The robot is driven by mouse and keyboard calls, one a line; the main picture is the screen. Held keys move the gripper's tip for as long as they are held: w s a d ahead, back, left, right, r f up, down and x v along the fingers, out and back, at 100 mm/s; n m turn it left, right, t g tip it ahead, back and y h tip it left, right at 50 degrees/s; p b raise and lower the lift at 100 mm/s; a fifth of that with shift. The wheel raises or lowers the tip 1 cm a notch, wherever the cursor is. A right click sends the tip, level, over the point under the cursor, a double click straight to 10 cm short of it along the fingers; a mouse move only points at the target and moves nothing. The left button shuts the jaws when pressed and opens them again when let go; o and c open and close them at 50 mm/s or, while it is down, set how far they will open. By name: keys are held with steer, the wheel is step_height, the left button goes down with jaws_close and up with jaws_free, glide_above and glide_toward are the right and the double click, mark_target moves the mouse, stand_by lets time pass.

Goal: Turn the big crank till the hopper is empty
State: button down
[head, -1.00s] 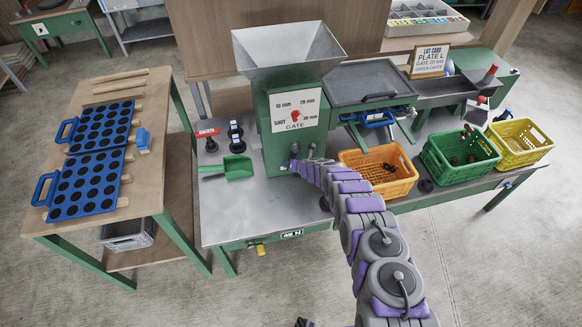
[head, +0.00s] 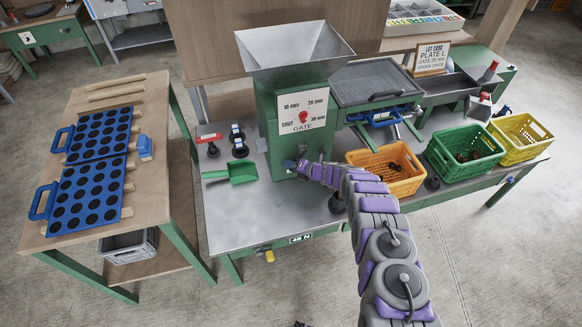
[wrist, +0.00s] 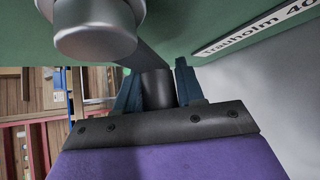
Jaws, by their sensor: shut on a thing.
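The grey hopper (head: 292,58) stands on top of the green machine (head: 268,122); its visible inner walls are bare, and its bottom is hidden. My gripper (head: 300,164) is low at the machine's front, where the crank is mostly hidden by my arm. In the wrist view, my gripper (wrist: 157,88) is shut around the dark upright crank handle (wrist: 158,90), with one blue-grey finger on each side. The crank arm (wrist: 142,55) runs from the handle to a round grey hub (wrist: 95,28). The gate plate (head: 303,111) has a red knob.
Green (head: 470,172) and yellow (head: 528,151) crates stand farther right. A green scoop (head: 243,172) lies left of the machine. A side table (head: 150,195) holds blue perforated plates. The bench's front left is clear.

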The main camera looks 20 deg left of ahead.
steer(key=shift+s+a+f, duration=0.2)
steer(key=shift+s+f, duration=0.1)
steer(key=shift+s, duration=0.1)
steer(key=c, duration=1.1)
jaws_free()
steer(key=o, duration=0.3)
steer(key=shift+w+a, duration=0.1)
steer(key=shift+w, duration=0.05)
steer(key=shift+r, duration=0.1)
steer(key=shift+d+r, duration=0.3)
steer(key=shift+d, duration=0.3)
steer(key=p+v, duration=0.4)
steer(key=v, duration=1.2)
steer(key=shift+f, duration=0.1)
